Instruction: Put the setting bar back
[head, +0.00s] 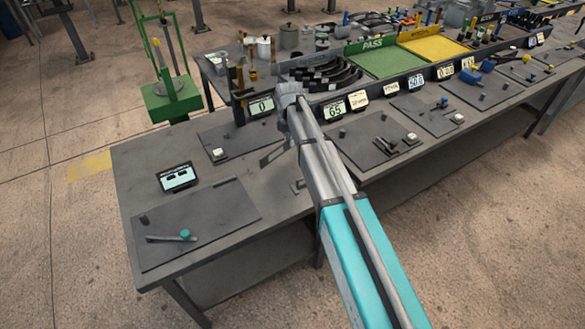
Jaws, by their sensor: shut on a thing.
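My arm reaches over the workbench, and its forearm covers most of my gripper (290,142); the fingertips are hidden. A flat grey bar (272,156), which looks like the setting bar, sticks out to the left from behind the arm. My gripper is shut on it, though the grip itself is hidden. It appears to be above the grey bench top, but its exact height cannot be told. A dark plate (220,212) at the front left carries a lever with a teal knob (185,234).
A small display (177,177) stands on the bench's left end. Dark plates with small fixtures line the front, with number displays (335,109) behind them. A green tray (385,61) and a yellow tray (433,47) lie farther back. A green stand (172,100) is on the floor behind.

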